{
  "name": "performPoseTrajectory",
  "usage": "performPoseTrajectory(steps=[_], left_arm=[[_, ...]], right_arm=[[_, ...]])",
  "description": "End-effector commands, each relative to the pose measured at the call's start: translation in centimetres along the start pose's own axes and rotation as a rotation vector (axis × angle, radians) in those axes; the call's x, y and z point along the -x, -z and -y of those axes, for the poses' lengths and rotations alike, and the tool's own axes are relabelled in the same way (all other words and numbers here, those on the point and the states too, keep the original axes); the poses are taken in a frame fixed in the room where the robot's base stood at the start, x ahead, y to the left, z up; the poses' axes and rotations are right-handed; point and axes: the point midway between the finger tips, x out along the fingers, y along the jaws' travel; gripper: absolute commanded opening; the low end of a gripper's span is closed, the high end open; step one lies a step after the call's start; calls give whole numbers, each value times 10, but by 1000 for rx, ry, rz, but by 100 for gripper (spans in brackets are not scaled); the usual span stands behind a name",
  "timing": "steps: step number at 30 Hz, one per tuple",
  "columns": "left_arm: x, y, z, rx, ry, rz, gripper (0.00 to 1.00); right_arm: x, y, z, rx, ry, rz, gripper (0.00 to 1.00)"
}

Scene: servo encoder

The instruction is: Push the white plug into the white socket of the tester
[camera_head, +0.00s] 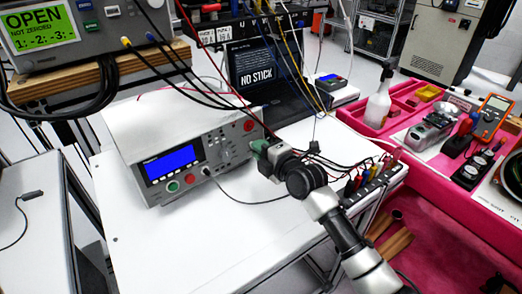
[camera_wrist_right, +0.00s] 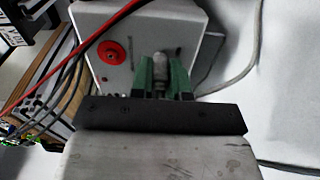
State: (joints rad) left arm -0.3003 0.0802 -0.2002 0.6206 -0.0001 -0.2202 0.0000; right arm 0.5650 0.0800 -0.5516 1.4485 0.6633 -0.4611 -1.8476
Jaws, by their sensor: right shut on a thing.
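The tester (camera_head: 185,160) is a white-grey box with a lit blue screen on the white table, and part of it shows in the wrist view (camera_wrist_right: 190,25). My right gripper (camera_head: 260,148) is at the right end of its front panel. In the wrist view the green fingers of this gripper (camera_wrist_right: 162,76) are shut on the pale white plug (camera_wrist_right: 158,64), which points toward the tester. The gripper hides the plug in the head view. I cannot make out the white socket or whether the plug touches it. My left gripper is not in view.
A red round part (camera_wrist_right: 112,51) is on the tester, left of the fingers. Black and red cables hang over the tester. A laptop (camera_head: 265,75) stands behind. A pink bench (camera_head: 450,200) with tools is at right. The table is clear in front.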

Motion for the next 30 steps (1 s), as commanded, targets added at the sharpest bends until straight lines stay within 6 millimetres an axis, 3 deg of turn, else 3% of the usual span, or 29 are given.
performPoseTrajectory(steps=[6, 7, 13, 25, 30], left_arm=[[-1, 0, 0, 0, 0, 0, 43], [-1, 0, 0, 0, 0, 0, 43], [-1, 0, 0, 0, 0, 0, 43], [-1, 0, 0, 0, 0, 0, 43], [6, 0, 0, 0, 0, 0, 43]], right_arm=[[-2, 0, 0, 1, -1, 0, 0], [-2, 0, 0, 0, 0, 0, 18], [-2, 0, 0, 0, 0, 0, 46], [-1, 0, 0, 0, 0, 0, 46], [9, -1, -1, 1, 2, 1, 46]])
